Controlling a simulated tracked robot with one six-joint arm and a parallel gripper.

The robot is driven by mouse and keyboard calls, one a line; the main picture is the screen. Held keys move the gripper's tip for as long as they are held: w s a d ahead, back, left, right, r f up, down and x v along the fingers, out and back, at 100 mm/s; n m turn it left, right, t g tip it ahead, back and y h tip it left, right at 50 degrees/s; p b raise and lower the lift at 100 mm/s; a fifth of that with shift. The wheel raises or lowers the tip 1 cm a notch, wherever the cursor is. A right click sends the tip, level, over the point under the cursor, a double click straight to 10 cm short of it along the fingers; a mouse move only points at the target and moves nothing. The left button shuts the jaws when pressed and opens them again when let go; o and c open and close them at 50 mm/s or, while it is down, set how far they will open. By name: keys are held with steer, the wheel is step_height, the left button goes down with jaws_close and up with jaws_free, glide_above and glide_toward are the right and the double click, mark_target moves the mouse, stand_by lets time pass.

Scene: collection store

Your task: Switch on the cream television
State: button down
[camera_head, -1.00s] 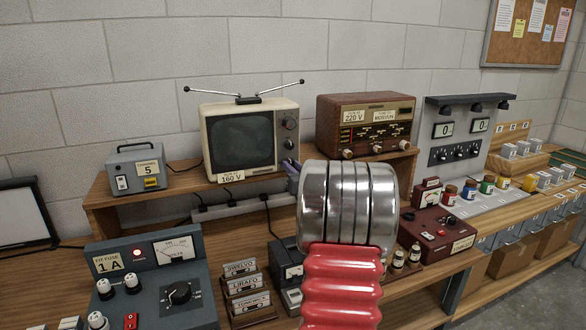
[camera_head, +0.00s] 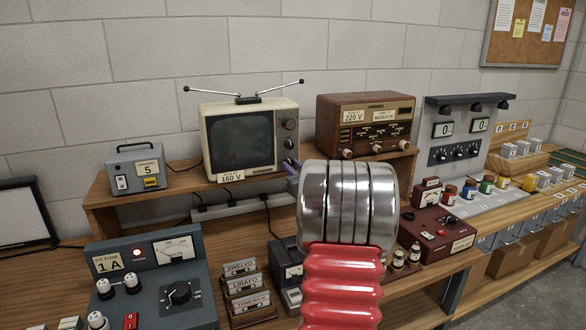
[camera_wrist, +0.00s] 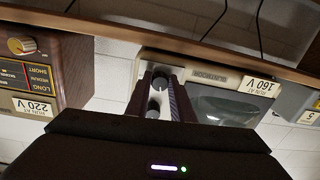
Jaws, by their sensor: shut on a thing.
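The cream television (camera_head: 238,140) stands on the wooden shelf with its dark screen facing out. A column of knobs runs down its right side, and a "160 V" label is below the screen. My gripper (camera_head: 291,164) reaches its lower right front; my own wrist hides most of the fingers. In the upside-down wrist view, the television (camera_wrist: 210,80) is ahead and my gripper's fingers (camera_wrist: 162,80) are on both sides of its lower knob (camera_wrist: 160,79), shut on it. Another knob (camera_wrist: 153,106) shows between the fingers, nearer the palm in the picture.
A brown radio (camera_head: 365,125) labelled "220 V" stands close to the right. A small grey box (camera_head: 137,168) marked "5" is to the left. Below are a grey supply unit (camera_head: 160,275) with a lit red lamp and several cassettes (camera_head: 245,290). Cables hang behind the shelf.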

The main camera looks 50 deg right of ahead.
steer(key=c, duration=1.5)
jaws_free()
steer(key=shift+c, duration=0.2)
steer(key=shift+s, duration=0.1)
steer(key=v, duration=1.3)
steer(key=shift+s+a, duration=0.2)
steer(key=shift+s, duration=0.05)
steer(key=w+a+r+g, duration=0.2)
steer(key=w+a, duration=0.4)
steer(key=a, duration=0.3)
steer(key=a+f+g+y, duration=0.2)
steer(key=a+g, duration=0.1)
steer(key=a, duration=1.3)
steer(key=s+a+f+n+g+y, duration=0.1)
steer(key=s+a+f+y, duration=0.1)
steer(key=s+a, duration=0.3)
steer(key=s+a+f+n+g+y, duration=0.2)
steer(key=s+a, duration=0.3)
steer(key=a, duration=0.8)
steer(key=s+a+f+n+g+y, duration=0.1)
steer(key=s+a+f+g+y, duration=0.1)
steer(key=s+a, duration=0.4)
steer(key=a+f, duration=0.1)
steer(key=a, duration=0.2)
steer(key=shift+a+f+n, duration=0.3)
steer(key=shift+f+n, duration=0.1)
